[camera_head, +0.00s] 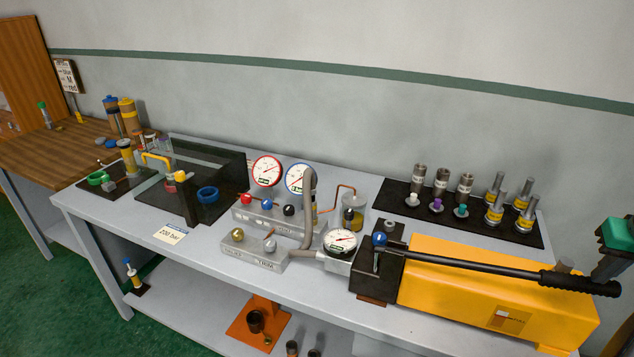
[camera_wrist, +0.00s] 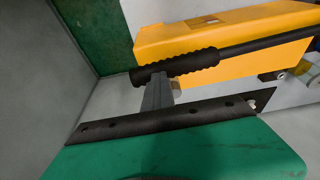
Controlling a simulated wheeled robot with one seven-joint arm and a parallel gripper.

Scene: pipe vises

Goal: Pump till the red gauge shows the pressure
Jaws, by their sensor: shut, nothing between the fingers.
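The red-rimmed gauge (camera_head: 267,171) stands at the middle back of the bench; its reading is too small to tell. A yellow hand pump (camera_head: 480,290) sits at the right, with a long black lever (camera_head: 460,267) lying nearly level over it. The lever ends in a black ribbed grip (camera_head: 580,283). My green gripper (camera_head: 599,272) is at the right edge, by the end of this grip. In the wrist view my shut, empty gripper (camera_wrist: 158,84) has its grey fingertips right at the ribbed grip (camera_wrist: 175,67); whether they touch is unclear.
A blue-rimmed gauge (camera_head: 298,178) stands beside the red one, and a black-rimmed gauge (camera_head: 340,242) is nearer the pump. Valve blocks (camera_head: 255,252) with coloured knobs sit below. A card with a bar figure (camera_head: 170,233) lies at the front edge. Several fittings stand on a black mat (camera_head: 400,198).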

